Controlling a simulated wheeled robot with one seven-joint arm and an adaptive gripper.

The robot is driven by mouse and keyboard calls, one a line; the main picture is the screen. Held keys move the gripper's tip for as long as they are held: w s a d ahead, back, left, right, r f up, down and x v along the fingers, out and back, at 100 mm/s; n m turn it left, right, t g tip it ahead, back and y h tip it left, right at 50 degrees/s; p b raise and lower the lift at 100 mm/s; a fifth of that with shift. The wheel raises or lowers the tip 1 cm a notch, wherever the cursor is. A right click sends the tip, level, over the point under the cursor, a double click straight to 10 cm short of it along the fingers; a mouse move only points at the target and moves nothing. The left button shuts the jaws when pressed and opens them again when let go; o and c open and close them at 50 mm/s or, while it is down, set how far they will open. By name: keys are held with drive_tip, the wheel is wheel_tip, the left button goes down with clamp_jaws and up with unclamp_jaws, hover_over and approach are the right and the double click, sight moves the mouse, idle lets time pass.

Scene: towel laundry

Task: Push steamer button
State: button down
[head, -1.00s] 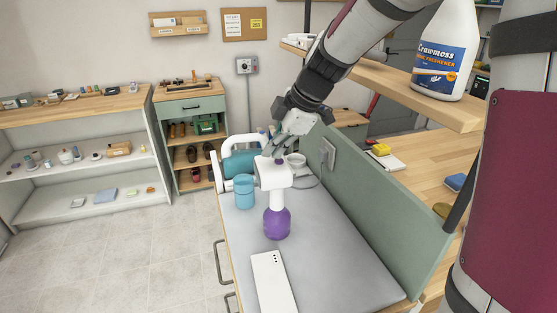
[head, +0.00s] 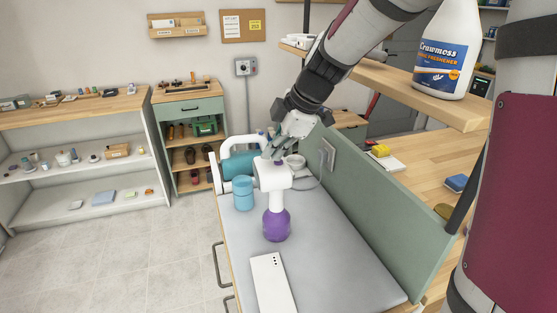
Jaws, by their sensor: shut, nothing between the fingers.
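A blue cup (head: 243,194) stands in front of the steamer. A white slab-like object (head: 272,283) lies at the front. A green panel (head: 375,205) edges the worktop's right side, with a wooden shelf (head: 420,90) above. The worktop's right middle is clear.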

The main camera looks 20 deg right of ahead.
sight(274, 164)
drive_tip(key=shift+r, duration=0.5)
drive_tip(key=shift+r+p, duration=1.05)
drive_tip(key=shift+r, duration=1.9)
drive_tip(key=s+d+m+h, duration=0.1)
drive_tip(key=s+m+h, duration=0.2)
drive_tip(key=s+m, duration=1.3)
drive_tip(key=s, duration=1.2)
drive_tip(key=shift+s+m+t+h, duration=0.15)
drive_tip(key=shift+m+t+h, duration=0.15)
drive_tip(key=shift+m+t, duration=0.1)
